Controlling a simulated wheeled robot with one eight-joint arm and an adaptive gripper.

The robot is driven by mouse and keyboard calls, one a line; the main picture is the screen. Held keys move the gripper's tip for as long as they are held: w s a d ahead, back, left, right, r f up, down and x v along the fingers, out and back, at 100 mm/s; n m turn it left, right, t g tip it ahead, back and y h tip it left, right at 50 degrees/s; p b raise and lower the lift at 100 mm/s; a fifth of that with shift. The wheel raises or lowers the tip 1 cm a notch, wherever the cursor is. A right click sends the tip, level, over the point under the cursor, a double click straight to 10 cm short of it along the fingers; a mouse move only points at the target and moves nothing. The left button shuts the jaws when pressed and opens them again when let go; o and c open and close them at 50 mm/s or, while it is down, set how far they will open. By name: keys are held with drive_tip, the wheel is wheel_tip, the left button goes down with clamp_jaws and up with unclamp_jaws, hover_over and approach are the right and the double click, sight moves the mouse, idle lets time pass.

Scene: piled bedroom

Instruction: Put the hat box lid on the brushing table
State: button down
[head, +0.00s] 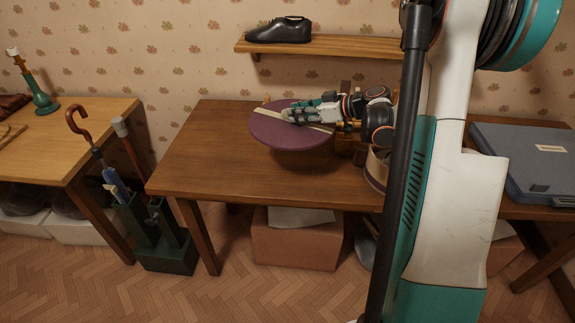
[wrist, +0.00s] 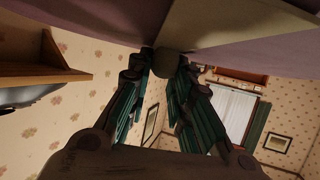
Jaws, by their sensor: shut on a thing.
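The hat box lid (head: 275,137) is a round purple disc with a cream ribbon across it. My gripper (head: 292,114) is shut on it near the ribbon and holds it, slightly tilted, above the dark wooden table (head: 205,160). A shadow lies on the tabletop under the lid. In the wrist view the lid (wrist: 120,22) fills the top, and the fingertips (wrist: 173,64) meet at its edge. A lighter wooden table (head: 50,150) stands at the left. No marking shows which table is the brushing table.
A round box (head: 376,168) stands on the dark table, partly behind my arm. A wall shelf (head: 330,47) holding a black shoe (head: 280,30) is above. A grey case (head: 530,160) lies at the right. A green umbrella stand (head: 165,245) stands between the tables. The dark table's left part is clear.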

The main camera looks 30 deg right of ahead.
wheel_tip(320, 180, down, 19)
drive_tip(key=b, duration=0.6)
drive_tip(key=shift+d+r+b, duration=0.1)
drive_tip(key=shift+r+b, duration=0.05)
drive_tip(key=shift+b, duration=0.2)
drive_tip(key=c, duration=1.4)
unclamp_jaws()
drive_tip(key=shift+c, duration=0.2)
drive_tip(key=p+v, duration=0.4)
drive_tip(key=v, duration=0.8)
